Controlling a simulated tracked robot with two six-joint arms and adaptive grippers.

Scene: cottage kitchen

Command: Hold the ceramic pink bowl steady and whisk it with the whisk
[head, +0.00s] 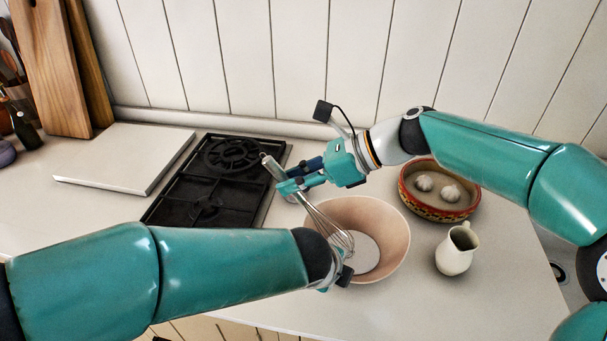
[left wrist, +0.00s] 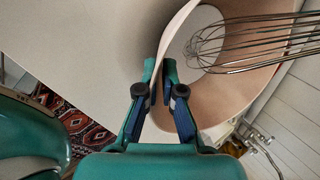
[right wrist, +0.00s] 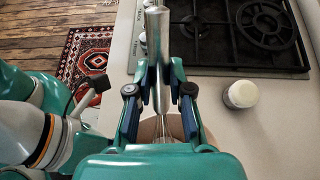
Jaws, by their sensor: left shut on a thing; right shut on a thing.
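The pink bowl (head: 388,232) stands on the counter in the middle of the head view, with something white in its bottom. My left gripper (left wrist: 167,78) is shut on the bowl's rim in the left wrist view; in the head view my left forearm mostly hides it. The whisk (head: 330,228) slants down into the bowl, its wires inside the rim; they also show in the left wrist view (left wrist: 250,42). My right gripper (head: 290,186) is shut on the whisk's metal handle (right wrist: 157,50), above the bowl's left side. I cannot tell whether the wires touch the bowl.
A black hob (head: 205,180) lies left of the bowl, a white board (head: 125,155) beyond it. A cream jug (head: 456,250) and a patterned dish (head: 436,208) with two pale lumps stand to the right. A small pale jar (right wrist: 240,94) shows in the right wrist view.

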